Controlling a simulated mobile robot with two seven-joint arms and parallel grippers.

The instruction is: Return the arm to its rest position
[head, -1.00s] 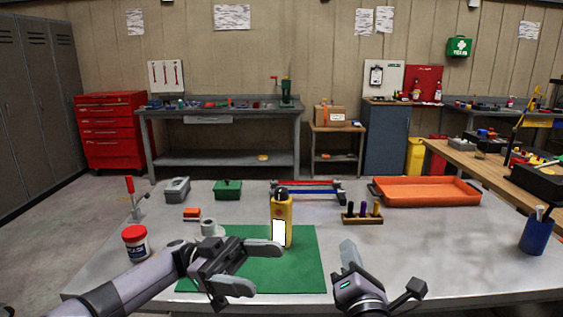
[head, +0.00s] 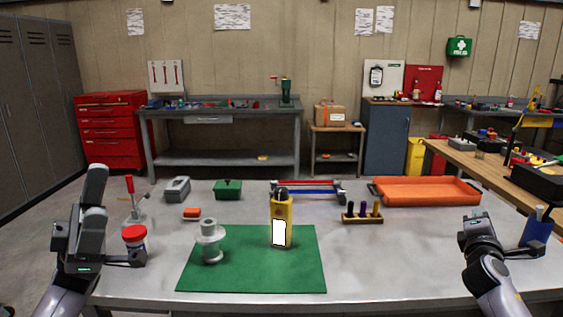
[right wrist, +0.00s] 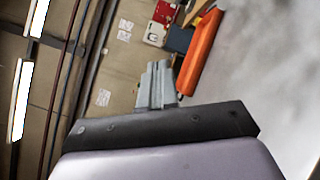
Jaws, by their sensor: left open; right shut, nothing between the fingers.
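My left gripper (head: 92,208) is at the far left of the head view, raised with its fingers pointing up, open and empty, beside the table's left edge. My right gripper (head: 477,224) is at the right of the head view, above the table's right part, shut and empty. Its closed fingers also show in the right wrist view (right wrist: 157,84). A yellow bottle (head: 281,222) with a dark cap and white label stands upright on the green mat (head: 250,280). A grey flanged spool-like part (head: 209,240) stands on the mat's left side. Both grippers are apart from them.
A blue cup (head: 537,238) stands near my right gripper. An orange tray (head: 425,192) and a wooden holder (head: 362,218) lie farther back.

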